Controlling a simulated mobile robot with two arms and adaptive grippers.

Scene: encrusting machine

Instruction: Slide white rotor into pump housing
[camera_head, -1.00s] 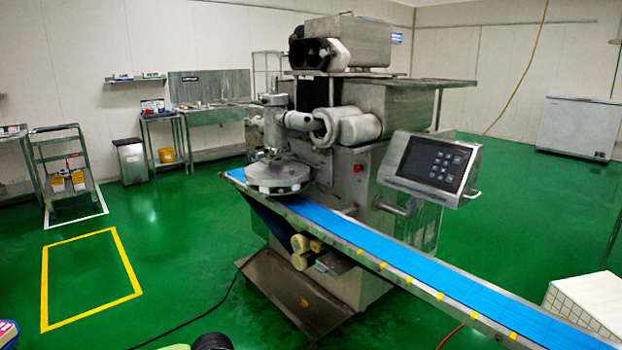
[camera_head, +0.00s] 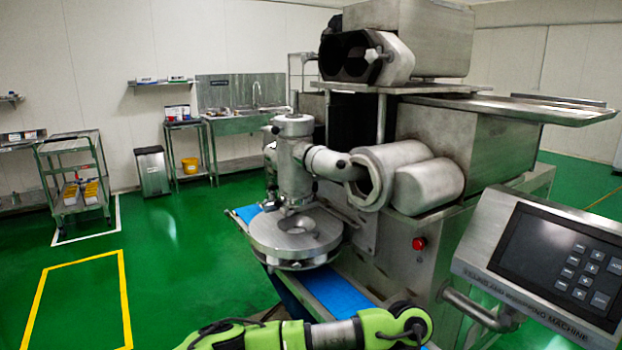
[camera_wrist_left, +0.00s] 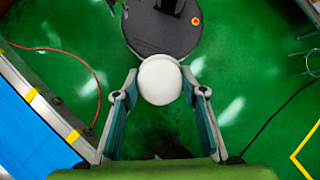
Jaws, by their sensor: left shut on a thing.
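A white rounded piece (camera_wrist_left: 160,80), which looks like the rotor seen end-on, is held between the two fingertips of my left gripper (camera_wrist_left: 160,88) in the left wrist view. The rest of its shape is hidden. The encrusting machine has a twin-lobed metal housing (camera_head: 402,56) with dark openings at its top. Lower down is an open-ended metal barrel (camera_head: 385,170) joined by a pipe to the round head. I cannot tell which of these is the pump housing. A green arm of mine crosses the bottom of the head view; no gripper shows there.
The control panel (camera_head: 545,255) juts out at the right. A round plate (camera_head: 265,238) hangs over the blue conveyor (camera_head: 337,292). A cart (camera_head: 72,165), a bin (camera_head: 152,171) and a sink bench (camera_head: 240,123) stand behind. Green floor is open at the left.

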